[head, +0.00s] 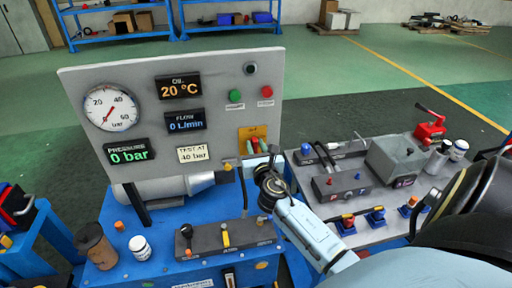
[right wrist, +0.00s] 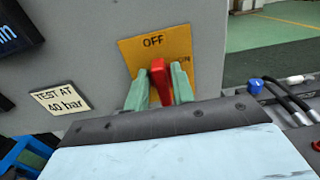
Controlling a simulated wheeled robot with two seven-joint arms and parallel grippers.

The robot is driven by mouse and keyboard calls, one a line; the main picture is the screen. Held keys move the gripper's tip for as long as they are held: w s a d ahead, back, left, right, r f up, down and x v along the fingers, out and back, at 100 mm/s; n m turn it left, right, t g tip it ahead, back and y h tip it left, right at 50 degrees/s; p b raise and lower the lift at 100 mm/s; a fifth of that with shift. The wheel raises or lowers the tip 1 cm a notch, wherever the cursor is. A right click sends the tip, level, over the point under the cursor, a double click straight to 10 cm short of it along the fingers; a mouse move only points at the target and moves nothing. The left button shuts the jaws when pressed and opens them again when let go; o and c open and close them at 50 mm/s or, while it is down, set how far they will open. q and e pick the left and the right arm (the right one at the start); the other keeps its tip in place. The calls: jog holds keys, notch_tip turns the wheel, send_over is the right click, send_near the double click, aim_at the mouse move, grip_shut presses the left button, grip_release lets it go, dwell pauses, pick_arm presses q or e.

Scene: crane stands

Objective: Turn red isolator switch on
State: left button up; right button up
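The red isolator switch (right wrist: 160,82) is on a yellow plate (right wrist: 133,50) on the grey panel. The plate reads OFF at the top and, partly covered, ON at the right. The red handle points up towards OFF, leaning slightly. My right gripper (right wrist: 160,92) has its pale green fingers on both sides of the handle, close against it, and looks shut on it. In the head view the switch (head: 262,133) is partly hidden behind my right gripper (head: 256,147). My left gripper is not in view.
The grey panel (head: 225,75) carries a pressure gauge (head: 112,108), displays, a green button (head: 235,96) and a red button (head: 267,92). Below it stand a lever block (head: 220,236), a brown cup (head: 95,245) and a white jar (head: 140,247). A grey bench with valves is at right.

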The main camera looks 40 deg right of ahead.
grip_shut()
jog(key=shift+m, duration=0.3)
jog(key=shift+s+d+f+m+b, duration=0.25)
jog(key=shift+m+b, duration=0.45)
jog(key=shift+m, duration=2.15)
jog(key=shift+d+f+m+b, duration=0.3)
jog(key=shift+m+b, duration=0.35)
jog(key=shift+m, duration=2.25)
jog(key=shift+s+d+f+m+b, duration=0.25)
jog(key=shift+m+b, duration=0.45)
jog(key=shift+m, duration=2.15)
jog(key=shift+w+f, duration=0.1)
jog(key=shift+o, duration=1.6)
grip_release()
